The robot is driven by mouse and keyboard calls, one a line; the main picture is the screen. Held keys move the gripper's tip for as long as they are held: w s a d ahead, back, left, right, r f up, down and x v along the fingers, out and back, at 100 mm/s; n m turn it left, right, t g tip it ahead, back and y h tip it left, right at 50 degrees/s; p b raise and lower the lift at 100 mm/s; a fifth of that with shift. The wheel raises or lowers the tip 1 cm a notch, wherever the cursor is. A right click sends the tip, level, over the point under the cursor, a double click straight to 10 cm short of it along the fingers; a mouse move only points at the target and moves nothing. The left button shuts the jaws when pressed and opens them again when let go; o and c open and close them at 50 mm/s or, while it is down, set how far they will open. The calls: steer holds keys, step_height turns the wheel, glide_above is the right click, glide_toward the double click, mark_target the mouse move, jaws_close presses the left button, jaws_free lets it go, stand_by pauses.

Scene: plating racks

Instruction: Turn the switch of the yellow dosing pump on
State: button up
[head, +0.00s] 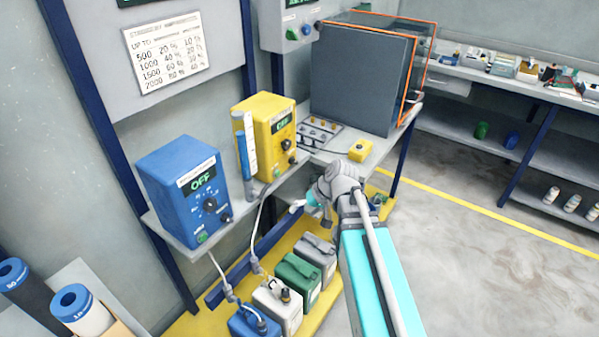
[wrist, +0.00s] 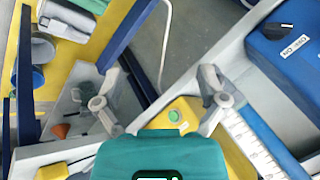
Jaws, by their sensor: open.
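The yellow dosing pump (head: 270,108) stands on the wall shelf, right of the blue pump. Its display has green letters too small to read surely. A black knob (head: 286,144) and a green part sit on its front. My gripper (head: 300,204) is in front of and below this pump, apart from it. In the wrist view my gripper (wrist: 160,82) is open with nothing between its fingers. A yellow face with a green button, apparently the yellow pump (wrist: 186,108), shows behind the right finger. The pump's switch is not clear there; my gripper's body covers part of it.
The blue pump (head: 182,188) reads OFF; its black switch (wrist: 280,28) shows in the wrist view. A measuring cylinder (head: 246,143) stands between the pumps. Hoses run down to several canisters (head: 296,275) below. A small yellow box (head: 360,150) sits on the right bench.

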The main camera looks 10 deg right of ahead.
steer(key=w+d+f+t+y+b, duration=0.3)
steer(key=w+t+y+b, duration=0.1)
steer(key=w+b, duration=0.45)
steer(key=m+t+y+b, duration=0.2)
steer(key=t+y+b, duration=0.1)
steer(key=t+b, duration=0.4)
glide_toward(297, 162)
steer(key=v, duration=0.4)
steer(key=shift+w+r+g+b, duration=0.2)
steer(key=shift+r+g+b, duration=0.1)
steer(key=shift+r+g, duration=0.15)
steer(key=shift+w+a, duration=0.1)
steer(key=x, duration=1.3)
steer(key=shift+w+a, duration=0.15)
steer(key=shift+w, duration=0.05)
